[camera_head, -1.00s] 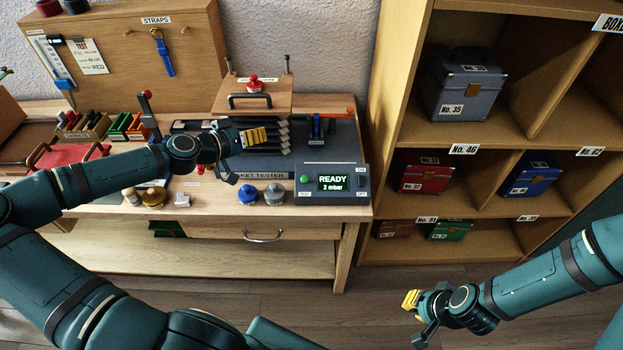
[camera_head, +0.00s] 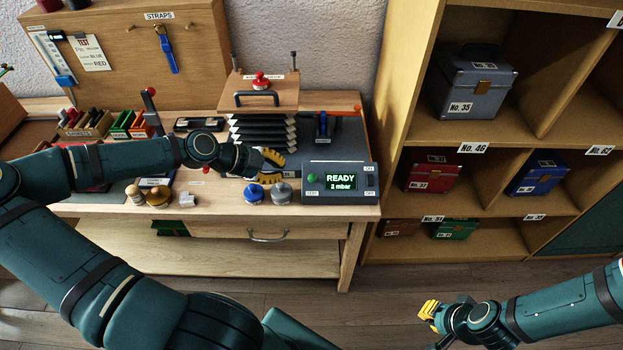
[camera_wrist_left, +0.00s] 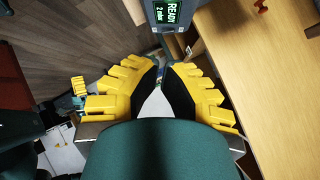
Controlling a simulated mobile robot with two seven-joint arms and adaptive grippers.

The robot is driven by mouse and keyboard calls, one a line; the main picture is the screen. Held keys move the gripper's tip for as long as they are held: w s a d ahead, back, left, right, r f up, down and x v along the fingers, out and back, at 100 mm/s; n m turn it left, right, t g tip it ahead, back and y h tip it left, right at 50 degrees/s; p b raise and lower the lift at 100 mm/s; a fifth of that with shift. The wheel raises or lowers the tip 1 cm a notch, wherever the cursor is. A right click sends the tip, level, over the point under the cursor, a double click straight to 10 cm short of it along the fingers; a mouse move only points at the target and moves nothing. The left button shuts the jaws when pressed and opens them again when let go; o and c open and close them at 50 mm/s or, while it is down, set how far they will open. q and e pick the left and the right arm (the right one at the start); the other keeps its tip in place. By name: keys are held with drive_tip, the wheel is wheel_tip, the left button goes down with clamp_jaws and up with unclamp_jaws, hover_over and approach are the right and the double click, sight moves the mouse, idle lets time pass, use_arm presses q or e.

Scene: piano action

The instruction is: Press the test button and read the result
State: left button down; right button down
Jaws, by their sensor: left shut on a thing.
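The tester panel (camera_head: 368,196) stands at the right front of the bench. Its green button (camera_head: 312,178) is at the left of the panel face. Its screen (camera_head: 341,182) reads READY, 2 mbar; it also shows in the left wrist view (camera_wrist_left: 170,12). My left gripper (camera_head: 275,165) hangs just left of the panel, above a blue cap (camera_head: 254,193) and a grey cap (camera_head: 282,193), not touching the button. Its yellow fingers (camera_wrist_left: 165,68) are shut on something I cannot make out. My right gripper (camera_head: 430,312) is low in front of the shelf; its jaw state is unclear.
Black bellows (camera_head: 262,130) under a wooden board with a red knob (camera_head: 260,81) stand behind my left gripper. A shelf (camera_head: 405,110) with labelled boxes is at the right. Small brass and wooden parts (camera_head: 158,196) lie on the bench's left front.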

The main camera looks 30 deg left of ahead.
use_arm(q)
drive_tip(key=b, duration=0.3)
hover_over(320, 184)
drive_tip(key=s+a, duration=0.1)
drive_tip(key=s, duration=0.3)
wheel_tip(320, 184, down, 8)
drive_tip(key=shift+f, duration=0.1)
drive_tip(key=shift+w+a+f, duration=0.25)
drive_tip(key=shift+w+f, duration=0.15)
drive_tip(key=shift+f, duration=0.15)
drive_tip(key=shift+w+a+f+b, duration=0.1)
drive_tip(key=shift+w+f+b, duration=0.1)
drive_tip(key=shift+f+b, duration=0.25)
drive_tip(key=shift+w+a+f+b, duration=0.1)
drive_tip(key=shift+w+f+b, duration=0.1)
drive_tip(key=shift+f, duration=0.3)
drive_tip(key=shift+s, duration=0.1)
